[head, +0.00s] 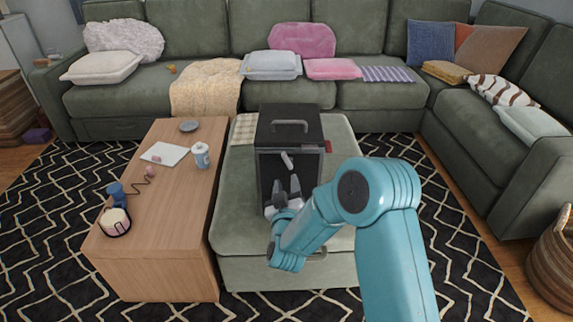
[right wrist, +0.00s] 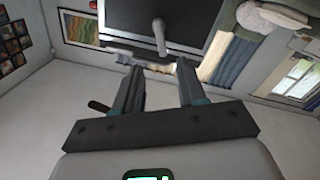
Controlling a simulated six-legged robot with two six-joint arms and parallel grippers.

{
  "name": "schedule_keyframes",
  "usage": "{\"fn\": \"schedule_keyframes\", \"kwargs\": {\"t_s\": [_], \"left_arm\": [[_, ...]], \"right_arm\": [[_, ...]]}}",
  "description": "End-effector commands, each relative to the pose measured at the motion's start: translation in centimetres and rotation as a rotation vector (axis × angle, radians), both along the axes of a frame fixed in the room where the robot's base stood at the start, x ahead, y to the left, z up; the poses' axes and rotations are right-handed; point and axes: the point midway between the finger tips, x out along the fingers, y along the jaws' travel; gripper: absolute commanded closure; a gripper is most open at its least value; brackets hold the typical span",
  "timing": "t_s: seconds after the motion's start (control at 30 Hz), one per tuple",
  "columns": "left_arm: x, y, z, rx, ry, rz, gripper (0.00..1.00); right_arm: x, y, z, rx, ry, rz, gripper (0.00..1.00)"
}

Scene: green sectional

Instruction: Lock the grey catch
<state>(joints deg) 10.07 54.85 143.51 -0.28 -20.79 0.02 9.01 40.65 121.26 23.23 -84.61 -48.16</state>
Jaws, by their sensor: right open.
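A black box (head: 290,127) with a grey carry handle on top stands on the green ottoman. The grey catch (head: 287,160), a short lever, is on the box's front face and sits tilted in the head view. It also shows in the right wrist view (right wrist: 160,38), sticking out from the dark panel. My right gripper (head: 286,183) is in front of the box, just below the catch in the head view. Its two fingers (right wrist: 160,67) are apart and empty, with the catch beyond the gap between their tips. My left gripper is not in view.
A wooden table (head: 150,235) at left holds a white-and-blue canister (head: 201,155), a notepad (head: 164,153), a grey dish (head: 189,125) and a round cream item (head: 115,222). A green sectional (head: 365,95) runs behind.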

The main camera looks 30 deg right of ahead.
Motion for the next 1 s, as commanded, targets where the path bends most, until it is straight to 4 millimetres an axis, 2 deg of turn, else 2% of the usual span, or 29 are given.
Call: {"fn": "schedule_keyframes", "kwargs": {"t_s": [0.2,0.4,0.6,0.83,0.87,0.9,0.97,1.0], "left_arm": [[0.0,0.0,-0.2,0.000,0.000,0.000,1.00],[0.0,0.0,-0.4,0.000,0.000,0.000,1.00],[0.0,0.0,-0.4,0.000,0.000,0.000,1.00],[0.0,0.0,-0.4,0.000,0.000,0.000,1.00],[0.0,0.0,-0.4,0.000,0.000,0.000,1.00],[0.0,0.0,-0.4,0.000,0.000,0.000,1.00],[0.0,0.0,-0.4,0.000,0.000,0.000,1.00],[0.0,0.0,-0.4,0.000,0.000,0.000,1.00]], "right_arm": [[4.3,-2.9,-0.1,0.000,0.000,-0.003,0.60],[7.0,-4.7,-0.1,0.000,0.000,-0.004,0.60],[8.1,-5.4,-0.1,-0.001,0.001,-0.001,0.60],[8.1,-5.4,-0.1,0.000,0.002,-0.001,0.60],[8.1,-5.4,-0.1,0.000,0.002,-0.001,0.66],[8.1,-5.4,-0.1,0.000,0.002,-0.001,0.79],[8.1,-5.4,-0.1,0.000,0.002,-0.001,0.99],[8.1,-5.4,-0.1,0.000,0.002,-0.001,1.00]]}}
